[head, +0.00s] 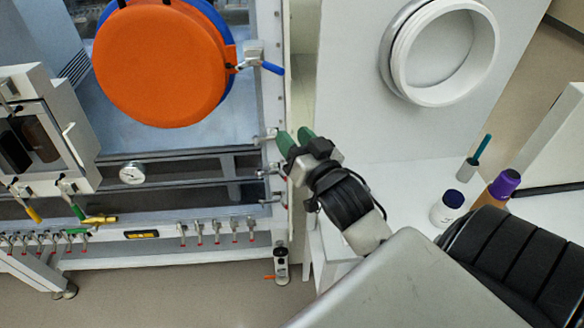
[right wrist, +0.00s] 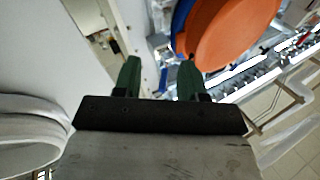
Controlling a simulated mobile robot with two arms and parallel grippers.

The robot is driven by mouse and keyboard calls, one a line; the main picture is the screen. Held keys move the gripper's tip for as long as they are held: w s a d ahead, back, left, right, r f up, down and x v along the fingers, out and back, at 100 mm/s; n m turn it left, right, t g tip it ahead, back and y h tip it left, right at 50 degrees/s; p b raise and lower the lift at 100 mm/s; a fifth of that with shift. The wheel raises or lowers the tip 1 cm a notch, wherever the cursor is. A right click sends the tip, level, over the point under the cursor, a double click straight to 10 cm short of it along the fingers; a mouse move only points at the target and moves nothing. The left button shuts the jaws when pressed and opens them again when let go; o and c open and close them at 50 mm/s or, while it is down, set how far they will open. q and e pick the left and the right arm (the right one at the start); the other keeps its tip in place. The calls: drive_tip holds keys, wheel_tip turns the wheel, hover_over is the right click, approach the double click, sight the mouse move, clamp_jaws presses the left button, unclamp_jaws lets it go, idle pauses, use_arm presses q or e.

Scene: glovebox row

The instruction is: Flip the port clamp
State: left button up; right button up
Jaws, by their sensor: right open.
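The port clamp (head: 272,68) has a blue handle on a metal block, at the right edge of the orange round port cover (head: 160,65) on the glovebox front. The cover also shows in the right wrist view (right wrist: 235,35), where I cannot make out the clamp. My right gripper (head: 294,139) has green fingers and is open and empty. In the head view it appears below and slightly right of the clamp, apart from it, beside the glovebox's right frame edge. In the right wrist view its two fingers (right wrist: 159,75) stand apart. My left gripper is not in view.
A white panel with a round ring port (head: 445,50) stands to the right. A white bottle with a dark cap (head: 447,208), a purple-capped bottle (head: 500,188) and a small cup (head: 467,168) stand on the white bench. Several small valves (head: 215,228) line the glovebox's lower rail.

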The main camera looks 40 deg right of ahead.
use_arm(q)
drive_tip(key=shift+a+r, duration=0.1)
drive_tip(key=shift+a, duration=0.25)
use_arm(e)
drive_tip(key=s+a+f+n+g, duration=0.1)
drive_tip(key=f+g, duration=0.3)
drive_tip(key=f, duration=0.5)
drive_tip(key=s+a+f+n+g, duration=0.1)
drive_tip(key=s+a+f+g, duration=0.2)
drive_tip(key=f, duration=0.5)
drive_tip(key=shift+s+f+n+g+y, duration=0.3)
drive_tip(key=shift+s+f+g+y, duration=0.1)
drive_tip(key=shift+g, duration=0.1)
drive_tip(key=shift+a, duration=0.1)
